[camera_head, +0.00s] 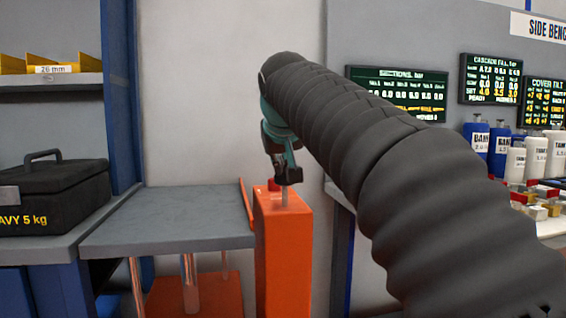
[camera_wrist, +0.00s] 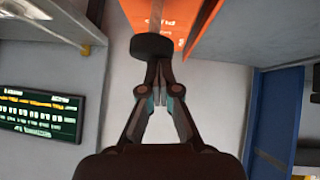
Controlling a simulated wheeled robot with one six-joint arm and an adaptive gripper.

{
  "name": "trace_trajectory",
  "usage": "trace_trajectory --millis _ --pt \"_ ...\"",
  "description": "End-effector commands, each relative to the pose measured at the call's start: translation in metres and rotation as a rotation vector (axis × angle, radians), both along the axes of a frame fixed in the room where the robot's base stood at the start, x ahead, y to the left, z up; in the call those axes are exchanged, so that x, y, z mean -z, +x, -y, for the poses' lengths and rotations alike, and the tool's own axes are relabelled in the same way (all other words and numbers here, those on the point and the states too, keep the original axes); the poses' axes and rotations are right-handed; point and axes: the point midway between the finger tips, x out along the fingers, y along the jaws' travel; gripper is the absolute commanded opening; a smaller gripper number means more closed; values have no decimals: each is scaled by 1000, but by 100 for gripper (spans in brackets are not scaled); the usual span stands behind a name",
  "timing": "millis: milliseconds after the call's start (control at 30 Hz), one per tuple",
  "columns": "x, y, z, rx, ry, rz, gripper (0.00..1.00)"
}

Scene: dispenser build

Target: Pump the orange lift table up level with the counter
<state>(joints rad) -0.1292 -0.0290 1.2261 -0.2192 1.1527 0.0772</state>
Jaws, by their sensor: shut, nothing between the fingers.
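The orange lift table has a grey top (camera_head: 175,220) and an orange pump column (camera_head: 284,250) at its right end. In the head view the top looks close in height to the grey counter (camera_head: 30,250) on its left; I cannot tell whether they are exactly level. A thin grey rod (camera_head: 284,197) rises from the column. My gripper (camera_head: 285,172) is shut and empty, pointing down over the column. In the wrist view my gripper (camera_wrist: 157,75) has its tips at a dark round knob (camera_wrist: 152,46) before the orange column (camera_wrist: 165,14); contact is unclear.
A black case (camera_head: 50,200) marked 5 kg stands on the left counter, below a shelf (camera_head: 50,80) with yellow bins. At the right, a side bench holds blue and white bottles (camera_head: 515,160) below dark screens. The lift table's top is bare.

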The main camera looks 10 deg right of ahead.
Motion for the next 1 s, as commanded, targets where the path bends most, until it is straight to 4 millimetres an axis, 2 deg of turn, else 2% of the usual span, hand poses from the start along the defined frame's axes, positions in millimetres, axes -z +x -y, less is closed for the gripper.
trace_trajectory --millis 33,200,433,633,1000 --pt "-10 -10 -2 -1 1 5 0" --pt "-35 -36 -5 -1 1 7 0" --pt "-59 -62 -9 0 1 6 0" --pt "-67 -71 -10 0 1 6 0" --pt "-67 -71 -10 0 1 6 0"
